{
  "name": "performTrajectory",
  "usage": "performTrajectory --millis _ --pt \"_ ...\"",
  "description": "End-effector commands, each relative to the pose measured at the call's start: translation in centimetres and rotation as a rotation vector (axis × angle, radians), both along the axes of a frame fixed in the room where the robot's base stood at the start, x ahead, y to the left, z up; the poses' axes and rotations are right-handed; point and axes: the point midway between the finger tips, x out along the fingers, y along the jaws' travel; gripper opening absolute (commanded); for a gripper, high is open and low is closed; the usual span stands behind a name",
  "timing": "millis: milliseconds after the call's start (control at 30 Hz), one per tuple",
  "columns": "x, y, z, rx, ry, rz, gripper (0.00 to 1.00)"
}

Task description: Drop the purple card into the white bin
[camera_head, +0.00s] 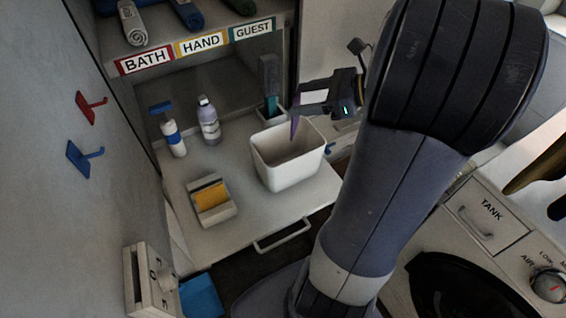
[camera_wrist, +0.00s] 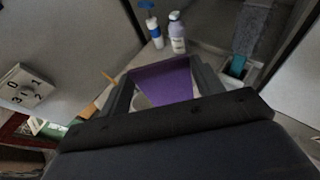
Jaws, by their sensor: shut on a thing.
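The purple card (camera_head: 295,126) is held upright, seen nearly edge-on in the head view, above the white bin. It shows broad and flat between the fingers in the wrist view (camera_wrist: 164,82). My gripper (camera_head: 299,104) is shut on the card and hangs over the bin's back part; its fingers also show in the wrist view (camera_wrist: 165,80). The white bin (camera_head: 290,174) stands on the pull-out shelf with its top open. Its inside wall is visible, but the bottom is mostly hidden. In the wrist view the card covers most of the bin.
A blue-capped bottle (camera_head: 173,138) and a lilac bottle (camera_head: 208,122) stand left of the bin. A holder with a yellow sponge (camera_head: 211,196) sits in front left. A teal-and-grey brush (camera_head: 270,88) stands behind the bin. A towel shelf (camera_head: 200,45) overhangs the back.

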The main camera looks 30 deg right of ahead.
Motion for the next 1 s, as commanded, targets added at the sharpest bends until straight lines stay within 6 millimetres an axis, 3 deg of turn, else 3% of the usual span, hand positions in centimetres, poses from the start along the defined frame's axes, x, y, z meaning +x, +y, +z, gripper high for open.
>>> performTrajectory --millis 33,200,567,600,867,1000 --pt "0.0 0.0 -1.2 0.000 0.000 0.000 0.30" --pt "0.0 0.0 -2.5 -0.001 -0.001 0.000 0.30" --pt "0.0 0.0 -2.6 0.000 0.000 0.000 0.30" --pt "0.0 0.0 -2.6 0.000 0.000 0.000 0.65" --pt "0.0 0.0 -2.7 0.000 0.000 0.000 0.86" --pt "0.0 0.0 -2.7 0.000 0.000 0.000 0.88"
